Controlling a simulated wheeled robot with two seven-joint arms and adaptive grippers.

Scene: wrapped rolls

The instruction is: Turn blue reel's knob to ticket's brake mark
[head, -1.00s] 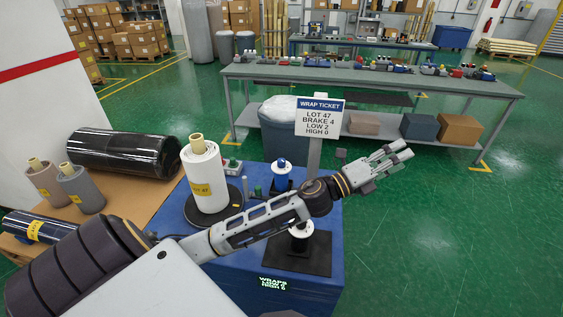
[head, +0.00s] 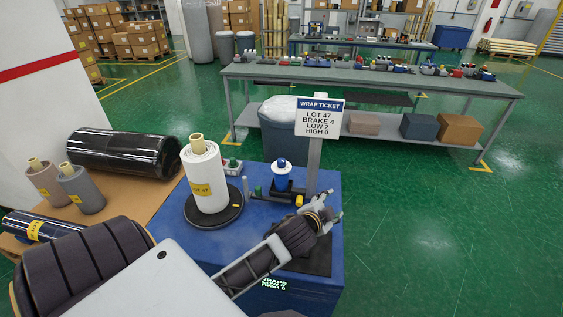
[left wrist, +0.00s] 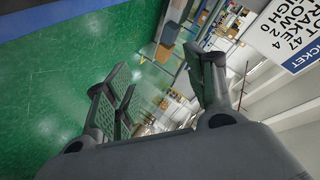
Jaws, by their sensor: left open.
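My left gripper (head: 331,208) is open and empty, right of the reel near the post's foot. Its spread fingers show in the left wrist view (left wrist: 165,88). My right gripper is out of view.
A large white roll (head: 205,180) stands on a black turntable (head: 230,212) at the cabinet's left. A brown table (head: 135,205) holds a black wrapped roll (head: 120,152) and smaller rolls. A grey bin (head: 283,140) and workbench stand behind. The green floor at right is clear.

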